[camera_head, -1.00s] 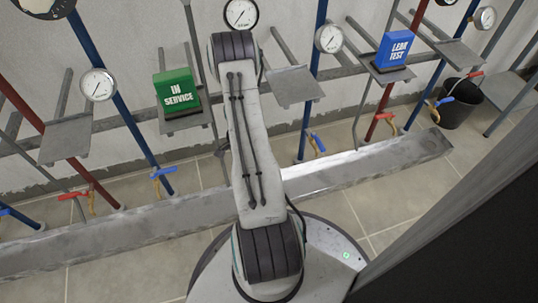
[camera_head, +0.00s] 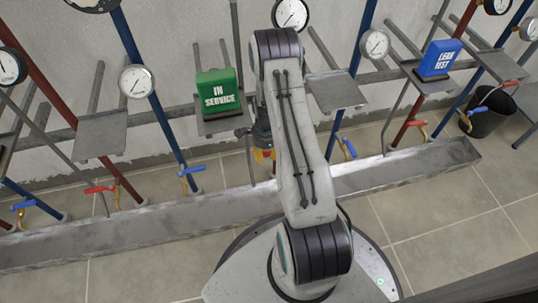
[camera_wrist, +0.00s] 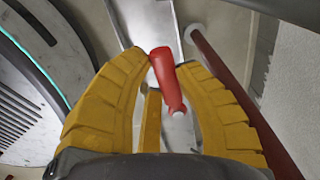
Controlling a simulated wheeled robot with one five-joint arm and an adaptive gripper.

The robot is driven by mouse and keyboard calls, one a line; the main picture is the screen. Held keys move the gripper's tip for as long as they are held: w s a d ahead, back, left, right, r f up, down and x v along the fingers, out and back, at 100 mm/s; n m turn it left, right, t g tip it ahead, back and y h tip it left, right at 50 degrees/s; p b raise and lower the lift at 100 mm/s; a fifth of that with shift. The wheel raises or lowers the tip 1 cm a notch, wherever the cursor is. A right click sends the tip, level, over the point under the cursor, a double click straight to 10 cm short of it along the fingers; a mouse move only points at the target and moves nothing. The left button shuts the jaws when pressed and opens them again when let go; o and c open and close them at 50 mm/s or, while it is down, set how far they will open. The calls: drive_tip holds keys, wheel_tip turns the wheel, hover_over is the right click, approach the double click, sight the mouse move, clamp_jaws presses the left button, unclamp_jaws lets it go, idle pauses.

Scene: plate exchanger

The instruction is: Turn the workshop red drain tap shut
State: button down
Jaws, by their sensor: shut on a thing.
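In the wrist view, a red tap lever (camera_wrist: 165,75) stands between the yellow fingers of my gripper (camera_wrist: 163,68). The gripper is shut on the lever. The lever's lower end meets a pale round hub, and the tap body below is mostly hidden by the fingers. In the head view, my gripper (camera_head: 263,155) shows beside my arm, below the green IN SERVICE block; the tap it holds cannot be made out there.
Other taps hang along the wall, including a red one (camera_head: 100,189) and a blue one (camera_head: 190,171). A metal trough (camera_head: 110,232) runs below them. A red pipe (camera_wrist: 235,90) passes right of my gripper. A black bucket (camera_head: 488,112) stands at right.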

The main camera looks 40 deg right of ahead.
sight(266, 154)
drive_tip(key=shift+w+d+m, duration=0.1)
drive_tip(key=shift+w+m, duration=0.05)
drive_tip(key=shift+m, duration=0.15)
drive_tip(key=c, duration=0.9)
unclamp_jaws()
drive_tip(key=shift+o, duration=0.2)
wheel_tip(266, 154, up, 12)
idle(0.6)
